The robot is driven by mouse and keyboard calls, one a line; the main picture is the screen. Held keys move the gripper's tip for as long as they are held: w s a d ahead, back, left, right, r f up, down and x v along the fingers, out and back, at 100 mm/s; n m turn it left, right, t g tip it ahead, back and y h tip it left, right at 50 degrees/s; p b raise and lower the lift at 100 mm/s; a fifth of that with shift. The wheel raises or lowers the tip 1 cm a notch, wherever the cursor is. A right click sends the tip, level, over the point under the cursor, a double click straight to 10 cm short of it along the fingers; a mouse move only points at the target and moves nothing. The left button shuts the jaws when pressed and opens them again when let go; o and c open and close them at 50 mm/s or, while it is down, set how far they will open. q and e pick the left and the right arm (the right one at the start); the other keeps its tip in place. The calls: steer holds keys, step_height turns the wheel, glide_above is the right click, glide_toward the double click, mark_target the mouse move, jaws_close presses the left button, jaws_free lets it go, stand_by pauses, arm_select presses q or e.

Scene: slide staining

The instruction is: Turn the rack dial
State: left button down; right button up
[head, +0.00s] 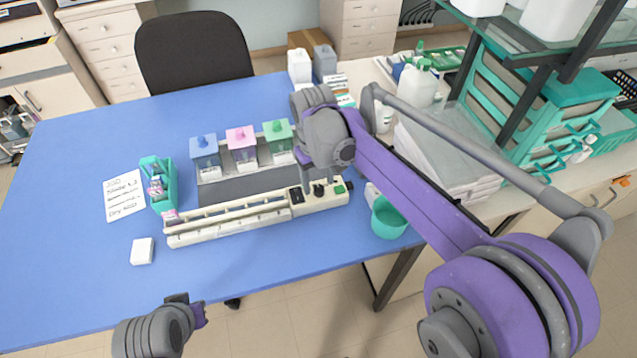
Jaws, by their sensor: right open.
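The staining rack (235,221) is a long cream unit with rails on the blue table. At its right end is a control panel with a dark dial (319,190), a black switch (297,196) and a green button (340,188). My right gripper (318,181) points down at the panel, open, with its fingers at or just above the dial. Whether they touch the dial cannot be told, and the gripper partly hides it. My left gripper (199,312) is off the table's front edge, away from the rack; its jaw opening is unclear.
Blue, pink and green-lidded jars (242,158) stand behind the rack. A teal slide holder (160,187), a written note (125,196) and a white box (142,251) are at left. A teal cup (389,219) is at right. The table's left side is clear.

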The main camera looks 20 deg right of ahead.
mark_target(317, 190)
step_height(317, 190, up, 9)
steer(key=shift+a+p, duration=0.2)
steer(key=shift+p, duration=0.1)
steer(key=shift+s, duration=0.1)
steer(key=s+d+f+m+t, duration=0.1)
steer(key=s+d+f+t, duration=0.1)
steer(key=s+f, duration=0.4)
steer(key=s+d+f+m+t, duration=0.1)
steer(key=s+d+f+t, duration=0.2)
steer(key=s+f, duration=0.4)
steer(key=s, duration=0.7)
steer(key=shift+s+d+f+m+y, duration=0.15)
steer(key=shift+f+m+y, duration=0.05)
steer(key=shift+m+y, duration=0.1)
